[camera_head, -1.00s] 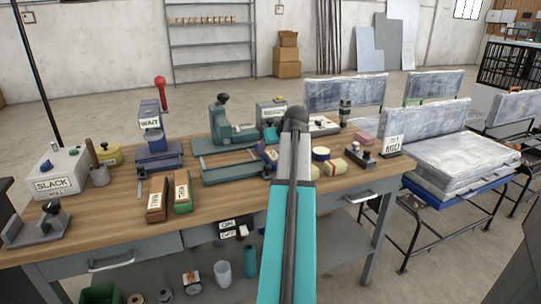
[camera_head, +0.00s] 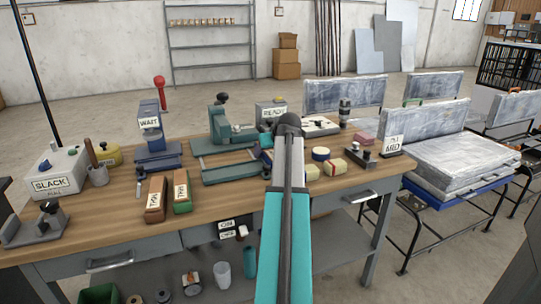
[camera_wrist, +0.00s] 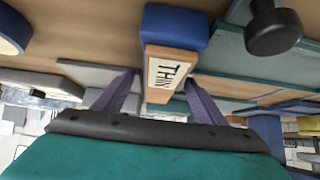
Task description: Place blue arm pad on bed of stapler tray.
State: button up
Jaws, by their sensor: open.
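The blue arm pad (camera_wrist: 176,28) with a tan end labelled THIN lies between the fingers of my gripper (camera_wrist: 160,92) in the wrist view. The jaws are open, one finger on each side of the label; I cannot tell whether either touches. In the head view my arm hides the gripper and most of the pad; a small blue patch (camera_head: 266,158) shows at the arm's left edge. The teal stapler tray (camera_head: 222,180) lies on the bench just left of my arm, with the teal stapler (camera_head: 228,127) behind it. Teal tray surface (camera_wrist: 237,62) also shows right of the pad.
Brown (camera_head: 156,200) and green (camera_head: 182,193) labelled blocks lie left of the tray. A blue WAIT press (camera_head: 152,135) stands behind them. Yellow-and-red blocks (camera_head: 334,167) and a MID sign (camera_head: 394,145) lie right of my arm. Bare wood shows along the front.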

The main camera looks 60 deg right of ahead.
jog(key=c, duration=1.4)
jog(key=shift+o, duration=0.2)
jog(key=shift+r, duration=0.2)
notch_tip(320, 180, up, 28)
jog(key=p, duration=0.3)
jog(key=shift+f, duration=0.15)
